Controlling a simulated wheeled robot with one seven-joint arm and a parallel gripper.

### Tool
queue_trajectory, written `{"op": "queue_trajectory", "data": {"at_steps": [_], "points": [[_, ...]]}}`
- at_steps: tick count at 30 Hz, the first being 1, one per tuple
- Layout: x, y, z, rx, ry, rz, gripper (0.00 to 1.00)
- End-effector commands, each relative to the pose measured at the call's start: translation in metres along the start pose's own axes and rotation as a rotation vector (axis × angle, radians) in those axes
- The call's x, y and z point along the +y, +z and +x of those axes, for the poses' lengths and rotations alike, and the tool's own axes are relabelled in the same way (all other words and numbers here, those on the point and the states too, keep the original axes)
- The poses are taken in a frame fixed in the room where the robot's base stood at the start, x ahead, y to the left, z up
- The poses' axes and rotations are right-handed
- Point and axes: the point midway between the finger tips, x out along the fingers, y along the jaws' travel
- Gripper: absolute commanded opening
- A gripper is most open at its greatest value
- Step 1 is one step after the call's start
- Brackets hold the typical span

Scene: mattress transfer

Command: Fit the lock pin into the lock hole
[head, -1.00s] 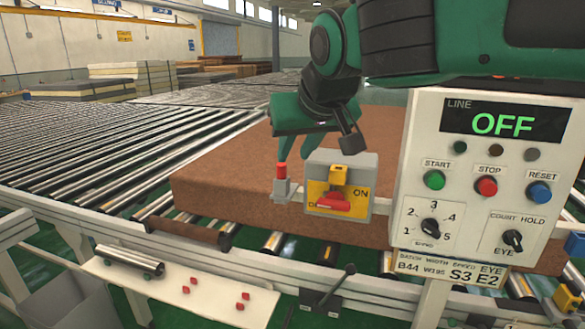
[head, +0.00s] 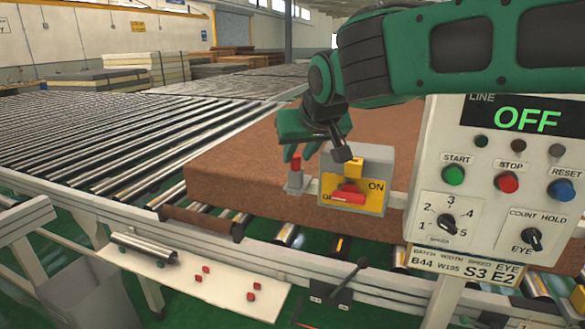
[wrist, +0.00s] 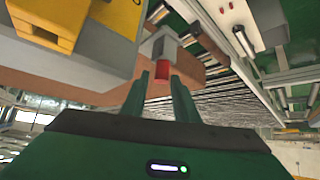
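The lock pin (head: 296,163) has a red cap and stands upright in a small grey holder (head: 295,180) left of the switch box. The cap also shows in the wrist view (wrist: 162,70). My gripper (head: 300,152) is open and empty, pointing down just above the pin. In the wrist view, its green fingertips (wrist: 163,80) are either side of the red cap, with gaps visible; I cannot tell how far they reach down. The grey switch box (head: 384,160) carries a yellow plate, a red handle (head: 348,195) and a yellow tab (head: 353,168). I cannot make out the lock hole.
The control panel (head: 490,210) reads OFF and stands close on the right. A brown mattress (head: 235,165) lies behind the box on the roller conveyor (head: 120,140). A white shelf (head: 225,290) below holds a roller and several red cubes.

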Motion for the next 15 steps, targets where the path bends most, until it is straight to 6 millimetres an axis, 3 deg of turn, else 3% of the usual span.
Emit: {"op": "queue_trajectory", "data": {"at_steps": [5, 12, 15], "points": [[0.0, 0.0, 0.023, -0.001, -0.001, -0.001, 0.27], [0.0, -0.001, 0.025, 0.001, -0.001, -0.001, 0.27], [0.0, -0.001, 0.025, 0.001, -0.001, -0.001, 0.03]]}}
